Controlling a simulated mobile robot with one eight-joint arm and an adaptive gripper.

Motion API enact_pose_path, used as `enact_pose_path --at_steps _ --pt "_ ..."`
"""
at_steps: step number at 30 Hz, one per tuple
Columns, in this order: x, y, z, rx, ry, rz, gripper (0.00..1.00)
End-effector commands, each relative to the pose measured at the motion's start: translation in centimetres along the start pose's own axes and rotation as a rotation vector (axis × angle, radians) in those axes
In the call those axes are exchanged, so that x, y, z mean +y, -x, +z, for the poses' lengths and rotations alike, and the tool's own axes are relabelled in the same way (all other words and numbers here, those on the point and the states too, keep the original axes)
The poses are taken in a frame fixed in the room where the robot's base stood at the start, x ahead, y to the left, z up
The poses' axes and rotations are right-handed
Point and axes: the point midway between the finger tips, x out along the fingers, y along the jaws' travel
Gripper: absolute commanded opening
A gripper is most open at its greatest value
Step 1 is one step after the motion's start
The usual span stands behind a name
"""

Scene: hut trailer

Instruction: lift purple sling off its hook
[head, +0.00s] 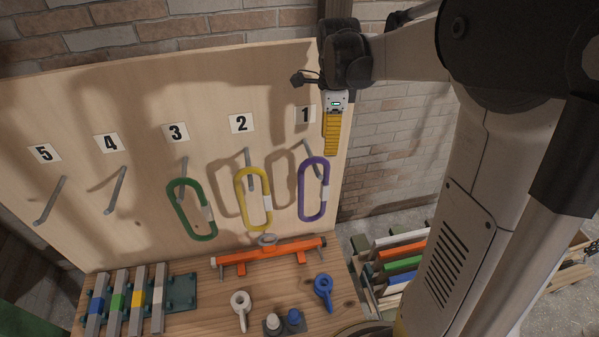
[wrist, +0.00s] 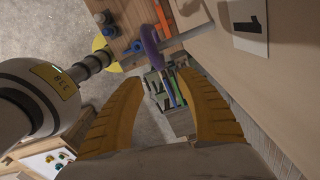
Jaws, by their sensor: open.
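The purple sling (head: 314,190) is an oval loop hanging on the grey hook under label 1, at the right end of the upright wooden board. It also shows in the wrist view (wrist: 151,45), at the top centre beyond the fingertips, with the grey hook (wrist: 185,37) crossing it. My gripper (head: 332,152) is above and slightly right of the sling, by the board's right edge, its yellow fingers pointing down. In the wrist view the two yellow fingers (wrist: 164,98) are spread apart with nothing between them. The fingers appear apart from the sling.
A yellow sling (head: 254,199) hangs at hook 2 and a green sling (head: 191,210) at hook 3. Hooks 4 and 5 are empty. Below are an orange bar (head: 270,256), a blue eye bolt (head: 323,290) and a rack of coloured slats (head: 400,263) at right.

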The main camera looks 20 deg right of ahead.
Motion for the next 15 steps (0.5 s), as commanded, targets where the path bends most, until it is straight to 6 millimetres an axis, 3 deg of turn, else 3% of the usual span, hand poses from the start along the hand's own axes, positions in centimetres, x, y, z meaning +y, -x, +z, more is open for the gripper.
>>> enact_pose_path --at_steps 3,15 --pt "0.0 -2.2 0.1 0.0 0.002 -0.001 0.43" --pt "-0.1 -6.7 0.5 0.0 0.005 -0.002 0.43"
